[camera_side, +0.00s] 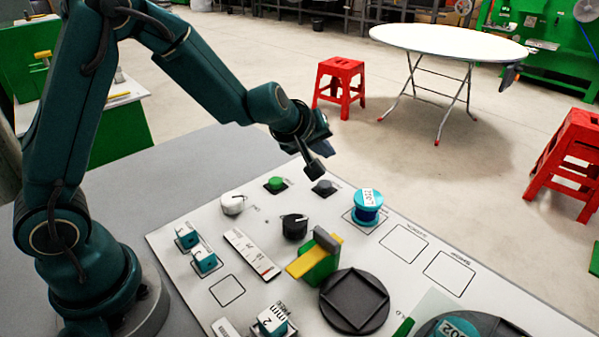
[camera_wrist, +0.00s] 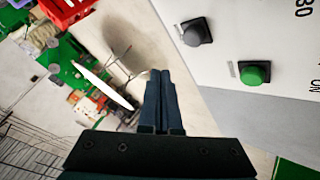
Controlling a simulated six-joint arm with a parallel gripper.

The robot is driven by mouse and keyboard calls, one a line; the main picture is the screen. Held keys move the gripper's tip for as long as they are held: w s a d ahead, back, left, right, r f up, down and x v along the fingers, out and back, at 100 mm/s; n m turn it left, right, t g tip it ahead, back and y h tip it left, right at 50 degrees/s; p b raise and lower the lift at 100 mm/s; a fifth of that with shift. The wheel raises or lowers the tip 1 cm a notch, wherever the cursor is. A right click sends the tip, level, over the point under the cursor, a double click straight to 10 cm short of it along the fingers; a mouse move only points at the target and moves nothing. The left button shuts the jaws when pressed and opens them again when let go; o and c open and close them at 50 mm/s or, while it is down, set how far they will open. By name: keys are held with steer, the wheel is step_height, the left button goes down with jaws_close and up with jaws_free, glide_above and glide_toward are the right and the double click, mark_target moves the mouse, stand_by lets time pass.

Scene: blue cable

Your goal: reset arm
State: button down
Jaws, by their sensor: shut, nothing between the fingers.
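My gripper (camera_side: 316,167) hangs in the air over the far edge of the white panel, near the green and dark grey buttons. Its dark fingers (camera_wrist: 160,100) are together and hold nothing in the wrist view. The white panel (camera_side: 185,240) lies on the grey table. A teal spool with blue cable (camera_side: 367,207) stands upright on the panel, to the right of my gripper. The green button (camera_side: 276,183) and grey button (camera_side: 324,187) also show in the wrist view, the green (camera_wrist: 254,73) below the grey (camera_wrist: 196,32).
The panel carries a white knob (camera_side: 232,203), a black knob (camera_side: 294,226), a green and yellow block (camera_side: 315,262), a dark round base (camera_side: 354,301) and small teal-and-white blocks (camera_side: 204,260). Red stools (camera_side: 340,84) and a round table (camera_side: 447,42) stand beyond on the floor.

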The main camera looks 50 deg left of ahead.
steer(key=s+d+r+m+t+h, duration=0.1)
steer(key=s+d+r+m, duration=0.1)
steer(key=s+r, duration=0.35)
steer(key=s+d+r+m+t+h, duration=0.2)
steer(key=r, duration=0.7)
steer(key=s+f+m+g, duration=0.3)
steer(key=s+f, duration=0.1)
steer(key=s, duration=0.5)
steer(key=s+a+f+m+g+y, duration=0.1)
steer(key=s+f+m+g, duration=0.2)
steer(key=s, duration=0.6)
steer(key=shift+s+a+f+m, duration=0.3)
steer(key=shift+f+m, duration=0.1)
steer(key=shift+m, duration=0.3)
